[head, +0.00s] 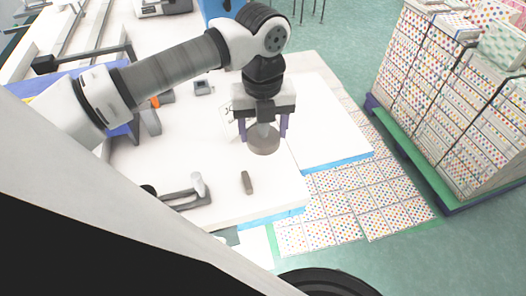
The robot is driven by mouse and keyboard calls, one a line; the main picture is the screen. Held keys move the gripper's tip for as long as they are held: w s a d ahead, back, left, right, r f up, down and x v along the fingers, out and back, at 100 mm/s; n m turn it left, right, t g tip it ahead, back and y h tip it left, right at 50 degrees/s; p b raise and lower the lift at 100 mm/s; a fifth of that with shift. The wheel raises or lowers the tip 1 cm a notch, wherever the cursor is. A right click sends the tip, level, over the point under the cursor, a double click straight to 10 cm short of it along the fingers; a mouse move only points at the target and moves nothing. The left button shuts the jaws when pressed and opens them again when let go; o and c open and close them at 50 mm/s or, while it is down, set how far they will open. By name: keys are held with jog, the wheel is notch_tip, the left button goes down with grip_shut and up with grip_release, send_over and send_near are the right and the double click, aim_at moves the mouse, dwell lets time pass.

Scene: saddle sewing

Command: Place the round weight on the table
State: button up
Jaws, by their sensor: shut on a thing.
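The round weight (263,142) is a grey-brown disc with a narrower neck on top. It is under my gripper (263,126), whose two purple fingers are shut on its neck, one on each side. The gripper points straight down over the white table (225,190), near the table's right part. The weight's disc shows below the fingertips. I cannot tell from this view whether its underside touches the table.
A small dark block (247,182) lies near the table's front edge. A metal clamp-like tool (188,195) stands left of it. White table surface between block and weight is clear.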

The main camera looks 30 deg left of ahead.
jog(key=shift+f+b, duration=1.35)
jog(key=shift+f, duration=1.6)
jog(key=shift+f, duration=0.15)
jog(key=o, duration=1.5)
jog(key=shift+r, duration=0.3)
notch_tip(320, 180, up, 12)
jog(key=shift+f+b, duration=0.15)
jog(key=shift+b, duration=0.3)
